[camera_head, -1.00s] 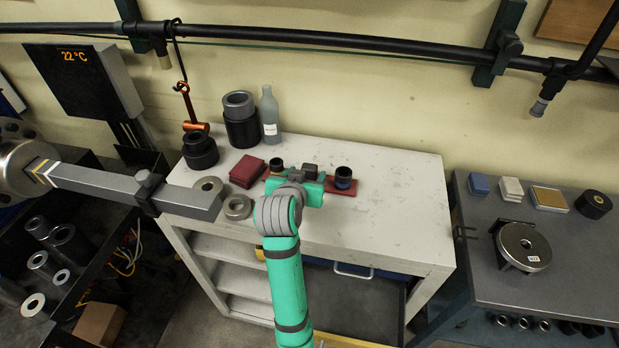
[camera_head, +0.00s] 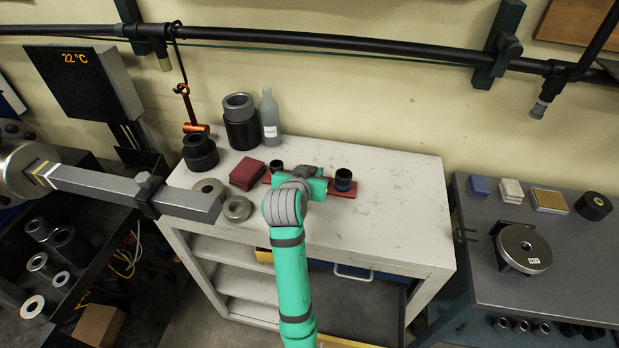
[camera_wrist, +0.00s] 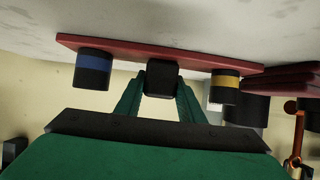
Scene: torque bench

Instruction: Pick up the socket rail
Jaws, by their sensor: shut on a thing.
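In the wrist view the rail (camera_wrist: 150,53) is upside down, with the blue-banded socket (camera_wrist: 93,70), a black block (camera_wrist: 162,79) in the middle and a yellow-banded socket (camera_wrist: 226,87). My gripper (camera_wrist: 162,88) is shut on the black block, a green finger on each side. In the head view my gripper (camera_head: 308,177) hides the rail's middle. Whether the rail touches the bench I cannot tell.
A red block stack (camera_head: 246,173) stands close to the rail's left end. The white bench top (camera_head: 395,215) is clear to the right.

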